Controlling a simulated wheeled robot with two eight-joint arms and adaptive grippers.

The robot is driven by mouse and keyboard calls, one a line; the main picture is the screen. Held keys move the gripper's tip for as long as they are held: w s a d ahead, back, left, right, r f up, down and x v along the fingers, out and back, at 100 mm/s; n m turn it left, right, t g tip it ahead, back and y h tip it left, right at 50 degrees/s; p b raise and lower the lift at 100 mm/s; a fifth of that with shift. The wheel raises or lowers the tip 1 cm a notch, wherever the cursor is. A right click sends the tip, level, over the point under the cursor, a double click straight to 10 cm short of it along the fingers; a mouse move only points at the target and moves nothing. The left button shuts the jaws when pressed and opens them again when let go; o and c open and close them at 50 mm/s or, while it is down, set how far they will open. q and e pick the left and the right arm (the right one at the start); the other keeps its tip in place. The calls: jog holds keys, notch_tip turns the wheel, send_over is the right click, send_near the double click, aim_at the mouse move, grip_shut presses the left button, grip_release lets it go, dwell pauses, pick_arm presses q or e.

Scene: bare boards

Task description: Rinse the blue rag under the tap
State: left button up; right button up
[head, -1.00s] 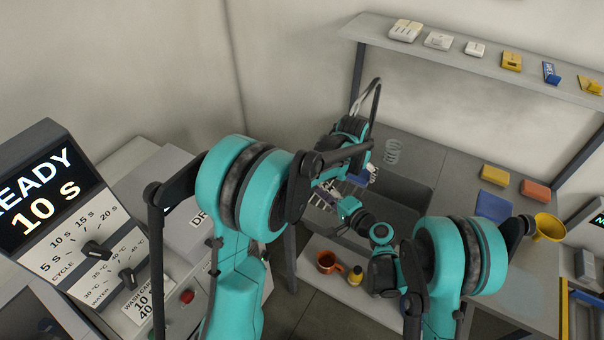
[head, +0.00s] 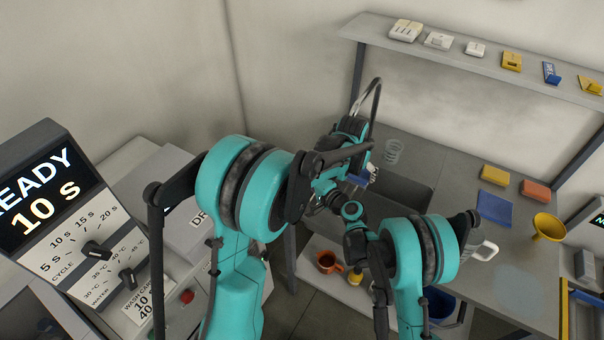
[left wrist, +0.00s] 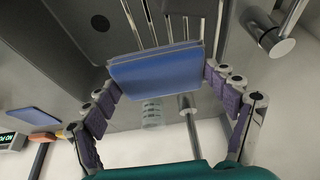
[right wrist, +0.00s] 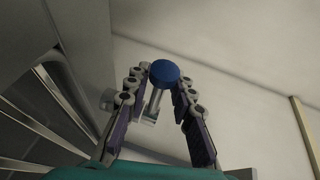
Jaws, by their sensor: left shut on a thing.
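The blue rag (left wrist: 157,76) is a flat folded pad between the purple fingers of my left gripper (left wrist: 158,82), shut on it above the sink (left wrist: 60,45). In the head view my left arm mostly hides that gripper; a curved metal pipe (head: 377,95) rises behind it. A metal tap-like fitting (left wrist: 268,38) shows at upper right in the left wrist view, apart from the rag. My right gripper (right wrist: 164,76) has its fingers spread around a round blue knob (right wrist: 164,72) on a metal stem. I cannot tell whether they touch it. No water stream is visible.
A blue flat sheet (head: 494,207), yellow (head: 493,175) and orange (head: 535,190) blocks and a yellow funnel (head: 548,227) lie on the counter at right. A control panel (head: 70,220) is at left.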

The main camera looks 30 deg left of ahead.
grip_shut()
jog(key=shift+d, duration=0.1)
jog(key=shift+w+d+n+g, duration=0.1)
jog(key=shift+d+n+g, duration=0.3)
jog(key=shift+n+g, duration=0.3)
jog(key=shift+d+n+g+y, duration=0.25)
jog(key=shift+n+g+y, duration=0.25)
jog(key=shift+g, duration=0.4)
jog(key=o, duration=0.5)
grip_release()
